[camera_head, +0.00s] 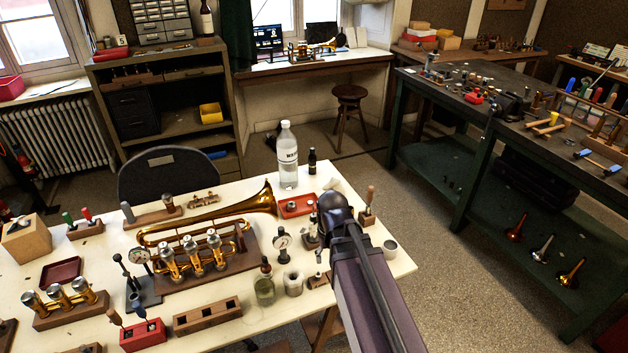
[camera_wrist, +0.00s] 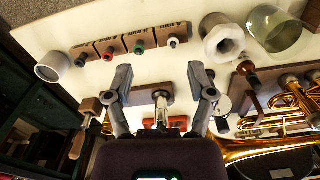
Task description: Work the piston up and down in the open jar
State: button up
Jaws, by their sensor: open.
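My gripper (camera_wrist: 160,78) is open and empty in the wrist view, one finger on each side. A slim silver piston-like part (camera_wrist: 160,106) on a wooden block (camera_wrist: 143,92) shows between the fingers, not gripped. I cannot tell how far below them it is. The open glass jar (camera_wrist: 276,28) is at the top right of the wrist view, apart from my gripper; I see no piston in it there. In the head view the jar (camera_head: 264,291) has greenish contents and stands at the table's front, left of my arm. My arm hides the fingers there.
A white roll-like ring (camera_head: 293,283) stands beside the jar. A brass trumpet (camera_head: 190,245) lies behind to the left. A dial gauge (camera_head: 282,240) is close by, and a slotted wooden block (camera_head: 208,316) lies in front. A tall clear bottle (camera_head: 288,160) stands at the back.

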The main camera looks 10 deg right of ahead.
aim_at(313, 215)
jog(key=w+r+n+p, duration=0.1)
jog(key=w+r+p, duration=0.2)
jog(key=w, duration=0.4)
jog(key=w+r+n+p, duration=0.1)
jog(key=w+r+p, duration=0.2)
jog(key=w, duration=0.4)
jog(key=w+r+n+p, duration=0.1)
jog(key=w+r+p, duration=0.2)
jog(key=w, duration=0.4)
jog(key=shift+w+a+r+n, duration=0.15)
jog(key=shift+r+n, duration=0.1)
jog(key=shift+n, duration=0.05)
jog(key=shift+f, duration=0.15)
notch_tip(313, 215, down, 14)
jog(key=b, duration=1.4)
jog(key=shift+r, duration=0.25)
grip_shut()
